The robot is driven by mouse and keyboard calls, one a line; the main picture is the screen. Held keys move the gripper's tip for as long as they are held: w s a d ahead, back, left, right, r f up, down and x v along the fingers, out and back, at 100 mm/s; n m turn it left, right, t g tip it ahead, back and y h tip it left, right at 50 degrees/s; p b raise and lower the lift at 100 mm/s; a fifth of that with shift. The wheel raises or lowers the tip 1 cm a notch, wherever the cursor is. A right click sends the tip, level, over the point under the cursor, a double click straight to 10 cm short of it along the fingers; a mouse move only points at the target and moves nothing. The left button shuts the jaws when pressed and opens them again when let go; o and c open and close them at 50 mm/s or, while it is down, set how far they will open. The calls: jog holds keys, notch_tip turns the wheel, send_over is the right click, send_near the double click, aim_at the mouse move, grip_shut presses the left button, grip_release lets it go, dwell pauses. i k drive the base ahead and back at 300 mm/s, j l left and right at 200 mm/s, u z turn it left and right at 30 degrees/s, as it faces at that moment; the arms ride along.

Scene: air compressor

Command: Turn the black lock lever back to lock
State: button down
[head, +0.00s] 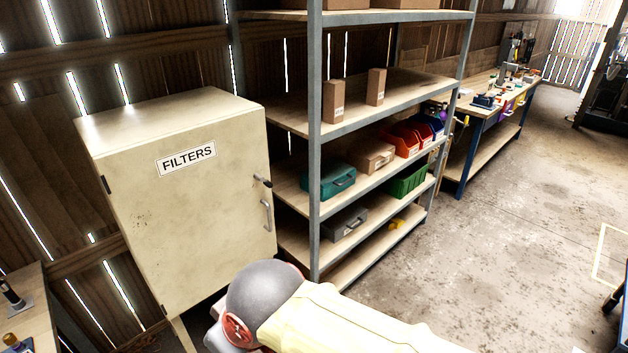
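The black lock lever (263,181) sits on the right side of the front of a cream cabinet (185,220) labelled FILTERS. It is small in the head view and looks slanted, with its end toward the lower right. A grey pull handle (266,215) is just below it. The cabinet door looks shut. My gripper is not in view, so its state and its distance from the lever are hidden.
A metal shelf unit (314,150) with boxes and bins stands close to the cabinet's right. A workbench (485,110) with tools is farther back. A wooden table edge (40,315) shows at lower left. Concrete floor (510,240) is open on the right.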

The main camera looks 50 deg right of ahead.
aim_at(268, 183)
jog(key=z, duration=1.2)
